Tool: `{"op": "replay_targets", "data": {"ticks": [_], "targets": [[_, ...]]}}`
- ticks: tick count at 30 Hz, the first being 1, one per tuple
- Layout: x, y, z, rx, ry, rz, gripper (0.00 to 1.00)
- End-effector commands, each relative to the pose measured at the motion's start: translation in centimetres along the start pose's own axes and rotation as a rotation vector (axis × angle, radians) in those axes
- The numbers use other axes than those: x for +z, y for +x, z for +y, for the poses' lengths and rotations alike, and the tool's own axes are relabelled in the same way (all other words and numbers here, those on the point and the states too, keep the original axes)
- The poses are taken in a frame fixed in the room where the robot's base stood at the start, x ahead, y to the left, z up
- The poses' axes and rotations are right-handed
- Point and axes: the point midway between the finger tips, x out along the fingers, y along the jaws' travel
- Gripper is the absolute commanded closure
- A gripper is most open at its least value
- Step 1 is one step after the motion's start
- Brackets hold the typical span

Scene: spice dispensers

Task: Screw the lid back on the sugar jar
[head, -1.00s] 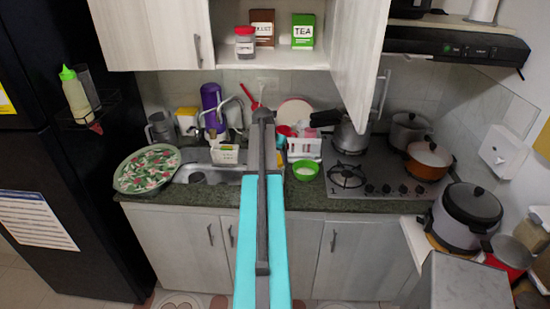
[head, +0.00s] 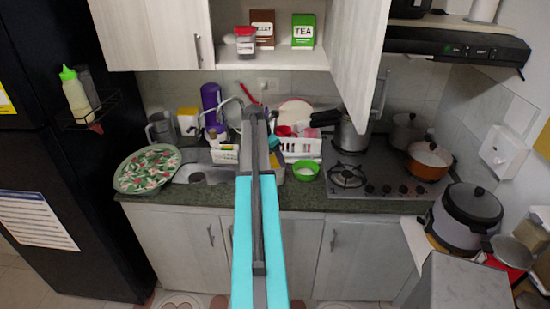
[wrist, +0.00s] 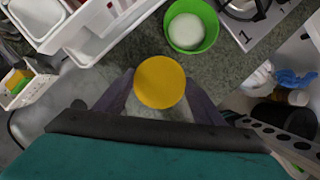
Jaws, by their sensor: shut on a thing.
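A round yellow lid (wrist: 160,82) sits between the two fingers of my gripper (wrist: 160,88) in the wrist view, seen from above. The fingers are shut on it from both sides. A pale patch shows just below the lid, but I cannot tell whether it is the jar, or whether the lid is seated on one. In the head view my arm covers most of this spot. A small yellow patch (head: 275,160) shows just right of the arm, above the counter's front.
A green bowl with white contents (head: 306,170) stands on the counter (head: 330,202) right of the gripper. A white dish rack (head: 300,147) is behind, and the stove (head: 375,180) lies farther right. The sink (head: 205,173) is left. An open cabinet door (head: 352,60) hangs above.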

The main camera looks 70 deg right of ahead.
Motion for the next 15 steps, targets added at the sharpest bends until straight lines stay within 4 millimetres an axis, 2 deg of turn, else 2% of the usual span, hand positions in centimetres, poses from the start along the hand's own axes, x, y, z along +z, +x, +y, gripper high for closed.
{"op": "replay_targets", "data": {"ticks": [5, 6, 9, 15], "targets": [[-0.04, 0.02, -0.08, -0.002, 0.000, 0.001, 0.65], [-0.04, 0.02, -0.07, -0.002, 0.000, 0.001, 0.34], [-0.04, 0.02, -0.07, -0.001, -0.001, 0.001, 0.18], [-0.03, 0.01, -0.05, -0.001, -0.001, 0.000, 0.16]]}}
